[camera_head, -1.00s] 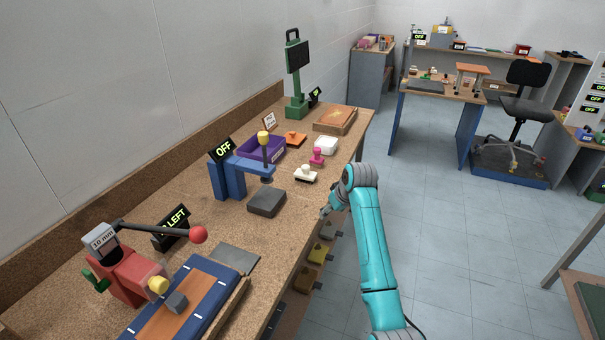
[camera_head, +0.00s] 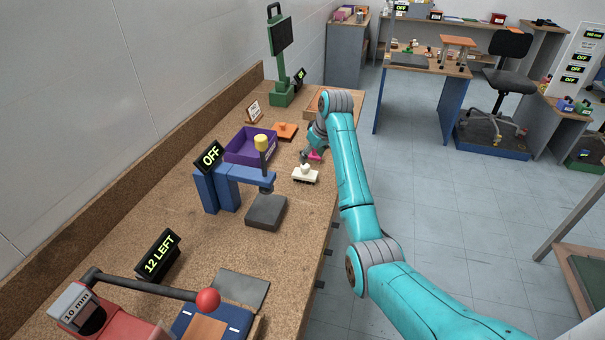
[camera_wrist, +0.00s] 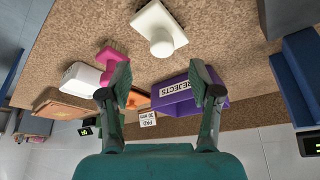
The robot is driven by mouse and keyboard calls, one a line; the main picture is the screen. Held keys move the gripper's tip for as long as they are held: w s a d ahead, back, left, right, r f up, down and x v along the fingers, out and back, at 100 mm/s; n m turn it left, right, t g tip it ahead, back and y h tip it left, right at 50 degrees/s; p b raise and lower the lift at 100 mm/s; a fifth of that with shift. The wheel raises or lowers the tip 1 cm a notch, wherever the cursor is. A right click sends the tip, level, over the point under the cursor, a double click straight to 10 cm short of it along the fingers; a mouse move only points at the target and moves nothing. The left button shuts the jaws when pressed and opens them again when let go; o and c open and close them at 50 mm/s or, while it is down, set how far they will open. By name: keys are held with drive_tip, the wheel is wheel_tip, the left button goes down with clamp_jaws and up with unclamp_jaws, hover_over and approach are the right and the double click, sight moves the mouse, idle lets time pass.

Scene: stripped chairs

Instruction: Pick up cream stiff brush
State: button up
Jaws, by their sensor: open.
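The cream brush (camera_head: 305,175), a pale block with a round knob on top, stands on the cork-coloured bench near its right edge. In the wrist view the brush (camera_wrist: 172,18) is at the top centre, beyond my fingertips and clear of them. My gripper (camera_head: 306,156) is just behind the brush in the head view, above the bench and partly hidden by my arm. In the wrist view my gripper (camera_wrist: 160,82) has its two fingers spread wide with nothing between them.
A pink knobbed tool (camera_head: 316,156) is close beside my gripper. A purple rejects bin (camera_head: 238,152), an orange knobbed tool (camera_head: 285,131) and a blue press (camera_head: 222,190) stand to the left. A white box (camera_wrist: 78,76) shows in the wrist view. Bare bench lies right of the press.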

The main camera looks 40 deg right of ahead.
sight(305, 166)
drive_tip(key=shift+w+x, duration=0.2)
drive_tip(key=shift+x, duration=3.6)
drive_tip(key=shift+a, duration=0.15)
clamp_jaws()
